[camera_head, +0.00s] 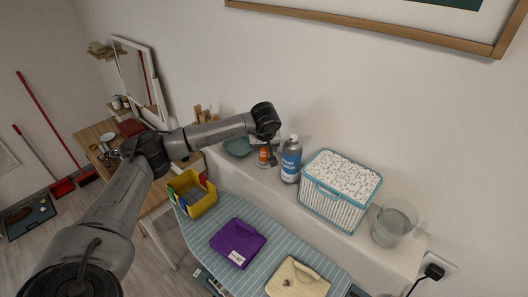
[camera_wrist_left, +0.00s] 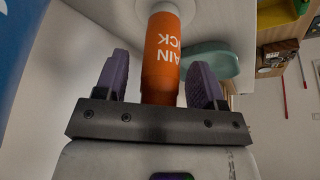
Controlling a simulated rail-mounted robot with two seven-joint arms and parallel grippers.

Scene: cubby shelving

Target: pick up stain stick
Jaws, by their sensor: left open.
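The stain stick (camera_wrist_left: 164,50) is an orange tube with white lettering and a pale end; it shows upside down in the left wrist view. In the head view the stain stick (camera_head: 263,157) stands on the white ledge, partly covered by my left gripper (camera_head: 270,150). In the left wrist view my left gripper (camera_wrist_left: 161,66) is open, with one purple finger pad on each side of the tube. Gaps show between the pads and the tube. My right gripper is not in view.
A teal-rimmed basket (camera_head: 312,198) and a clear bucket (camera_head: 392,226) fill the ledge further right. An ironing board (camera_head: 215,219) with folded cloth lies in front.

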